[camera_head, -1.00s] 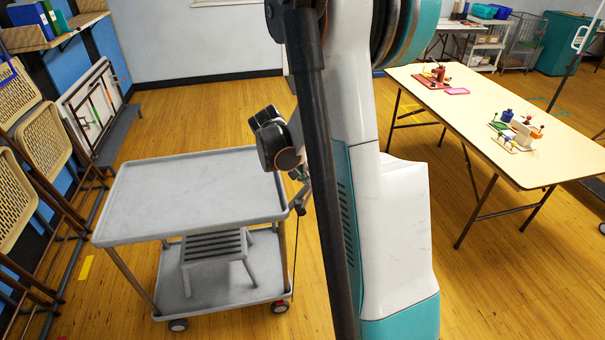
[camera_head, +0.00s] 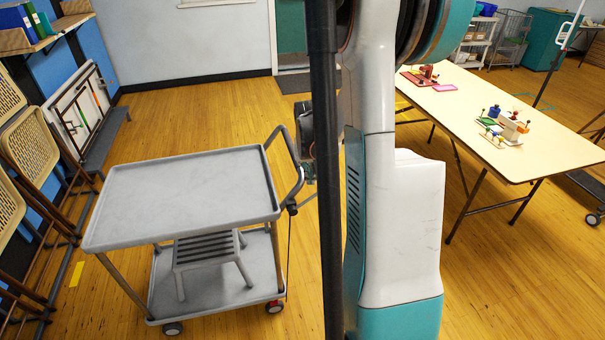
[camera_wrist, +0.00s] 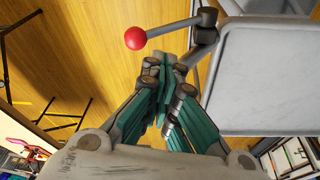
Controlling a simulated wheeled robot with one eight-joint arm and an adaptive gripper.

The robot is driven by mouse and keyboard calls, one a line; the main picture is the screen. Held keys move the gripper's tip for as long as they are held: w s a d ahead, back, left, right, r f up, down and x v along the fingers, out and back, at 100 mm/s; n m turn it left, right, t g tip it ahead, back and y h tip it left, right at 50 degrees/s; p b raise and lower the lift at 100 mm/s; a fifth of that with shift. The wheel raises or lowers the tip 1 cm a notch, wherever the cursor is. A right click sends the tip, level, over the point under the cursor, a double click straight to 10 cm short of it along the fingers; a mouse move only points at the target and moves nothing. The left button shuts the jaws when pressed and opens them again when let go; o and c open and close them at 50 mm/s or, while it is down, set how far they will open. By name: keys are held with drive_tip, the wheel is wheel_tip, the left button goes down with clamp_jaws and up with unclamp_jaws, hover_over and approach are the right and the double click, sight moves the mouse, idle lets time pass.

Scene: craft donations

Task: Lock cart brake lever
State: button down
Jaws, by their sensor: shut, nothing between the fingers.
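The grey cart (camera_head: 180,185) stands at left in the head view, its curved push handle (camera_head: 297,165) at its right end. The cart's grey top also shows at right in the wrist view (camera_wrist: 265,75). The brake lever (camera_wrist: 172,29) is a grey rod with a red ball knob (camera_wrist: 135,38), sticking out left from a pivot beside the cart's edge. My gripper (camera_wrist: 170,64) is shut and empty, its tips just below the lever in the wrist view, seemingly apart from it. In the head view my dark pole and arm hide most of my gripper and the red knob.
A grey stool (camera_head: 208,250) sits on the cart's lower shelf. A long cream table (camera_head: 500,125) with craft items stands at right. Folded chairs (camera_head: 30,150) lean at left. The wooden floor behind the cart is clear.

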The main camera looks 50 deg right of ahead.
drive_tip(key=shift+s+d+f+t+y+b, duration=0.2)
drive_tip(key=shift+s+d+f+y+b, duration=0.15)
drive_tip(key=shift+s+d+f, duration=0.25)
drive_tip(key=shift+s+d+f+t+y+b, duration=0.25)
drive_tip(key=shift+d+f+y, duration=0.15)
drive_tip(key=shift+d, duration=0.35)
drive_tip(key=w+p+v, duration=0.2)
drive_tip(key=p+v, duration=0.3)
drive_tip(key=v, duration=0.7)
drive_tip(key=shift+a+r, duration=0.25)
drive_tip(key=shift+r, duration=0.4)
drive_tip(key=shift+a, duration=0.1)
